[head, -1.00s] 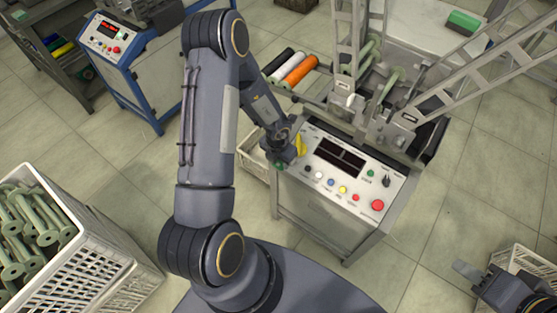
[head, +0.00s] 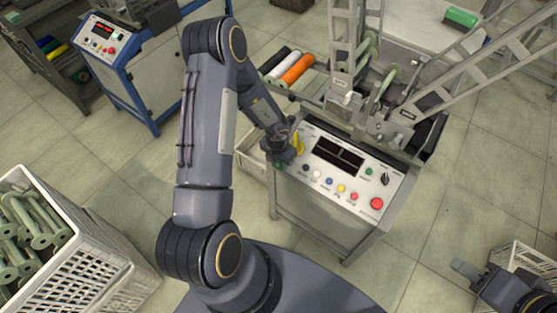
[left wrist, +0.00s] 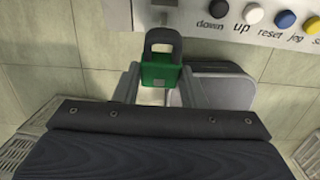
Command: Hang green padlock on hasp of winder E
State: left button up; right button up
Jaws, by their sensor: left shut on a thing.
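The green padlock (left wrist: 160,72) is gripped between the fingers of my left gripper (left wrist: 159,88), with its dark shackle pointing up in the left wrist view. In the head view my left gripper (head: 279,160) is at the left front corner of a winder's control panel (head: 338,170); a small green bit of the padlock shows there. A yellow piece (head: 298,144) stands at the panel's left end, partly beside my gripper. I cannot make out the hasp or a letter E. My right gripper (head: 466,271) is at the lower right, its jaws unclear.
Panel buttons labelled down, up, reset and jog (left wrist: 255,14) are just beyond the padlock. A white crate of green bobbins (head: 75,270) stands at lower left, another crate (head: 520,257) at lower right. A blue-framed machine (head: 130,65) is at the back left.

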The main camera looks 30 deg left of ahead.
pick_arm(q)
jog(key=shift+w+f+b, duration=0.3)
jog(key=shift+f, duration=0.35)
jog(key=shift+w+f+b, duration=0.25)
jog(key=shift+w+f, duration=0.05)
jog(key=shift+f, duration=0.35)
jog(key=shift+w+f, duration=0.1)
jog(key=shift+f, duration=0.15)
jog(key=shift+w+d+f+b, duration=0.1)
jog(key=shift+w+f+b, duration=0.15)
jog(key=shift+f, duration=0.15)
jog(key=shift+w+f+b, duration=0.15)
jog(key=shift+f+b, duration=0.1)
jog(key=shift+f, duration=0.15)
jog(key=shift+s+f, duration=0.25)
jog(key=shift+s, duration=0.25)
dwell(0.7)
jog(key=o, duration=1.2)
jog(key=shift+o, duration=0.2)
jog(key=shift+r, duration=0.1)
jog(key=r, duration=0.7)
jog(key=shift+s+r, duration=0.3)
jog(key=shift+r, duration=0.05)
